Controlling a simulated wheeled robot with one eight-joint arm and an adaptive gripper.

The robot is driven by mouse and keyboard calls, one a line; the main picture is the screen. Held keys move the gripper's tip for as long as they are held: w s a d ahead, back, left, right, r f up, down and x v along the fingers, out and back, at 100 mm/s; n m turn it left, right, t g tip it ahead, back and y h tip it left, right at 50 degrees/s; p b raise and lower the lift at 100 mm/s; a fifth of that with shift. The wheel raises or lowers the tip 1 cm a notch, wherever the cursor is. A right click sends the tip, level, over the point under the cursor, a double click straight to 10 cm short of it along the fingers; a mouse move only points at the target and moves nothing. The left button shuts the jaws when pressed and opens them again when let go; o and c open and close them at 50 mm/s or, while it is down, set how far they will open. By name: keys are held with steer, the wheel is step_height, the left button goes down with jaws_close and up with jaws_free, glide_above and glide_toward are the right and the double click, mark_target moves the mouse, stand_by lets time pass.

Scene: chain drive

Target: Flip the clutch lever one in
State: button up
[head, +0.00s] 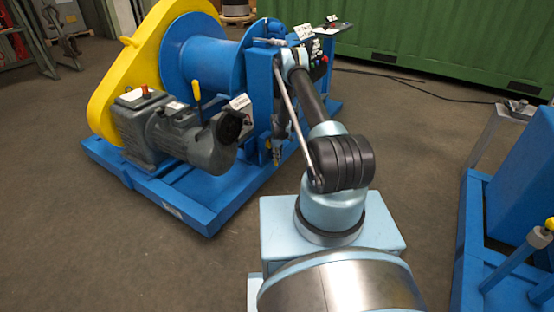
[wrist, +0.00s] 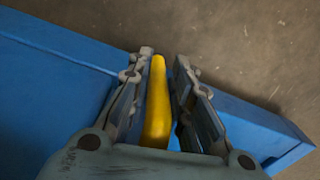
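A yellow lever (wrist: 158,105) stands between the two fingers of my gripper (wrist: 164,54) in the wrist view. The fingers are spread on either side of it, with a narrow gap at the right and the left finger very close; contact cannot be told. In the head view my gripper (head: 277,154) points down beside the blue frame of the winch, and the lever there is mostly hidden. Another yellow lever (head: 197,91) stands upright above the grey motor.
The blue winch drum (head: 202,55) with its yellow chain guard (head: 125,65) and grey motor (head: 180,133) sits on a blue base (head: 200,208). Another blue machine (head: 520,190) stands at the right. A green container (head: 440,40) closes the back. Bare floor lies between.

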steer(key=shift+s+a, duration=0.1)
jaws_close()
steer(key=shift+a+f, duration=0.1)
steer(key=shift+f, duration=0.05)
steer(key=shift+w+a+f+t+y, duration=0.15)
steer(key=shift+w+a+t+y, duration=0.3)
steer(key=shift+t+y, duration=0.2)
steer(key=o, duration=0.8)
jaws_free()
steer(key=shift+f, duration=0.1)
steer(key=shift+d, duration=0.1)
steer(key=shift+d+r, duration=0.15)
steer(key=shift+r, duration=0.35)
steer(key=r, duration=0.3)
steer(key=d+r, duration=0.1)
steer(key=r, duration=0.6)
steer(key=shift+s+d+r, duration=0.2)
steer(key=shift+s+r, duration=0.2)
